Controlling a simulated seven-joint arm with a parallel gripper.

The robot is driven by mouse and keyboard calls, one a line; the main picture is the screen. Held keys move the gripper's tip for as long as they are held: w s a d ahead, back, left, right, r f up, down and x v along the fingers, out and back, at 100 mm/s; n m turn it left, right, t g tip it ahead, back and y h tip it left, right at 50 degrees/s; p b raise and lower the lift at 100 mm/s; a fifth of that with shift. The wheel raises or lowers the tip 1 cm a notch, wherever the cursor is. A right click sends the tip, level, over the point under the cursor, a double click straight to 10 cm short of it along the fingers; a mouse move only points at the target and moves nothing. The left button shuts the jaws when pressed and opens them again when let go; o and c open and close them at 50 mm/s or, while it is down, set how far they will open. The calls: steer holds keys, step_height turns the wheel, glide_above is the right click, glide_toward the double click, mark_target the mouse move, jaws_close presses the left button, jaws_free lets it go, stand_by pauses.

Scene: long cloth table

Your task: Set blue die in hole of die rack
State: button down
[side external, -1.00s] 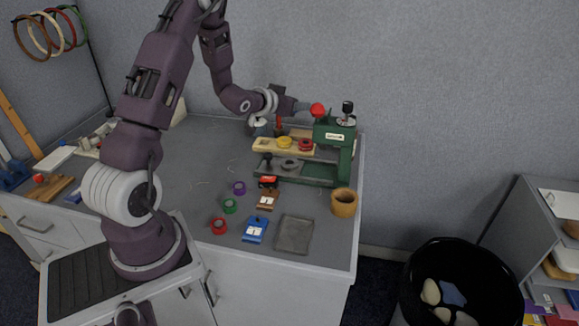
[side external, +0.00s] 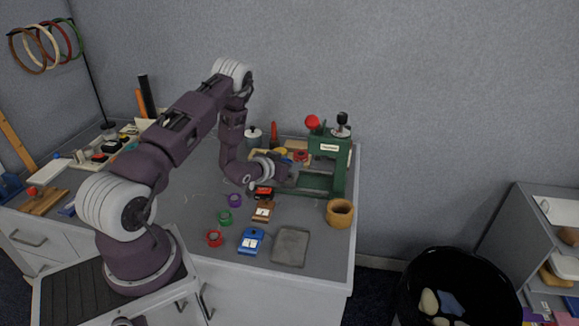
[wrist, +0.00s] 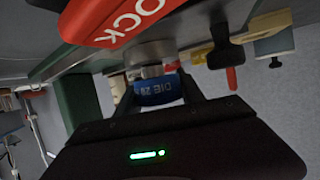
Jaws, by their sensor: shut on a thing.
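My gripper (wrist: 157,100) is shut on the blue die (wrist: 158,92), a ring with white lettering, in the wrist view. The die is right by a metal cylinder (wrist: 152,68); I cannot tell if they still touch. In the side view my gripper (side external: 293,174) is low at the front of the green press, and the die is not clear there. The wooden die rack (side external: 254,155) is mostly hidden behind my arm. A yellow die (side external: 281,151) and a red die (side external: 301,155) show on it. Its holes are hidden.
The green press (side external: 330,165) stands close, with its red knob (side external: 312,121) above. A red LOCK block (wrist: 110,18) is very near in the wrist view. Purple (side external: 235,200), green (side external: 225,217) and red rings (side external: 214,238), a blue block (side external: 250,240) and a wooden cup (side external: 340,213) lie in front.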

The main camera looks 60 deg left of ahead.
steer(key=shift+f, duration=0.5)
steer(key=shift+f, duration=0.15)
steer(key=c, duration=0.7)
jaws_free()
steer(key=v, duration=0.6)
steer(key=shift+c, duration=0.3)
steer(key=shift+s+d+r, duration=0.25)
steer(key=shift+s+r, duration=0.05)
steer(key=shift+s, duration=0.05)
steer(key=shift+c, duration=0.9)
